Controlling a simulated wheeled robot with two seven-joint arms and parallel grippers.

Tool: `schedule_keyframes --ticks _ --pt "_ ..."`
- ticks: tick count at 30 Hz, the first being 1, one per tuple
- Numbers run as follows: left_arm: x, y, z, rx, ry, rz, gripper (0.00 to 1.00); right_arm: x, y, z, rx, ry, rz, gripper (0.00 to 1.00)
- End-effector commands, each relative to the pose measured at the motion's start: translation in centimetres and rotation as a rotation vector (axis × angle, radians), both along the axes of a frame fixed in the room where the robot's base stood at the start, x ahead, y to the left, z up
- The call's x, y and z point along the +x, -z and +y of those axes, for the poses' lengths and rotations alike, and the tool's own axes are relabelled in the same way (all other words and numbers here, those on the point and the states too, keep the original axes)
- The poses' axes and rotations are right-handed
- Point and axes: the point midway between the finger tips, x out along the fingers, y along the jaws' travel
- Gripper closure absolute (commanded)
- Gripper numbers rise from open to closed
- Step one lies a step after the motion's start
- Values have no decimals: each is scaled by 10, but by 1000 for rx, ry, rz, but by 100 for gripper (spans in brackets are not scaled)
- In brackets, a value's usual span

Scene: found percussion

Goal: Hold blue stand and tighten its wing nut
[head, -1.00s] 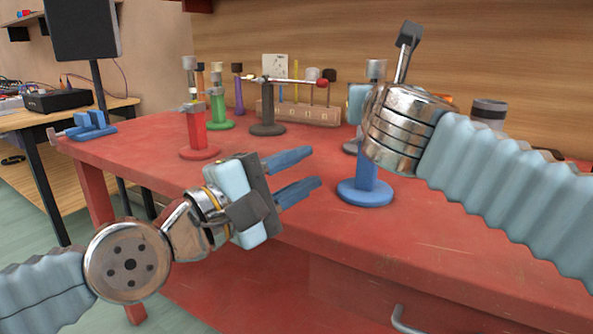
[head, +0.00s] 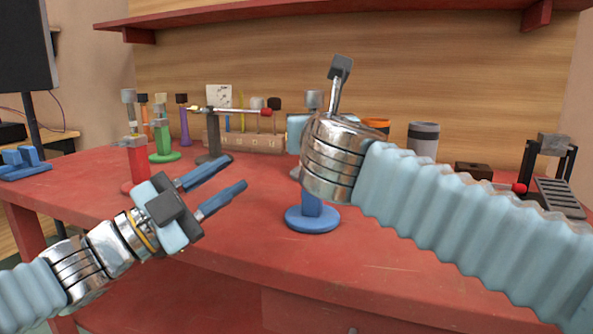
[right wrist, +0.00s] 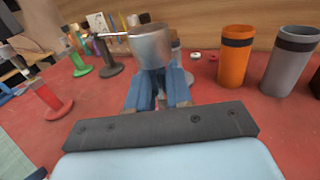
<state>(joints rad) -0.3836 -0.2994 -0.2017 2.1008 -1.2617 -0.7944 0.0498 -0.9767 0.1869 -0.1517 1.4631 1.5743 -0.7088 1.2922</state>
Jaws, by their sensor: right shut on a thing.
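The blue stand's round base and lower post (head: 313,219) show on the red bench in the head view; my right wrist hides the rest. My right gripper (right wrist: 159,88) is shut on the blue stand, its blue fingers just below a grey metal cylinder (right wrist: 150,47) at the top. I cannot make out the wing nut; the fingers and cylinder cover that area. My left gripper (head: 237,172) is open and empty, left of the blue stand and apart from it, its two blue fingers pointing up and right.
A red stand (head: 137,165), a green stand (head: 163,152) and a dark stand (head: 209,147) stand back left. An orange cup (right wrist: 235,57) and a grey cup (right wrist: 290,60) stand behind, to the right. The bench front (head: 230,240) is bare.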

Motion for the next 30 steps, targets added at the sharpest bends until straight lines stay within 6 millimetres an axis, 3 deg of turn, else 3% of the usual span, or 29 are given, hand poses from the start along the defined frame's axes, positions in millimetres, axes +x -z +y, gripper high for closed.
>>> schedule_keyframes --ticks 3,9,24,30 --pt "-2 18 -3 204 -7 -166 67 0 0 0 0 0 0 100" --pt "-2 28 -12 329 1 -275 67 0 0 0 0 0 0 100" --pt "46 4 -92 329 2 -275 67 0 0 0 0 0 0 100" --pt "54 0 -104 329 0 -274 67 0 0 0 0 0 0 100"
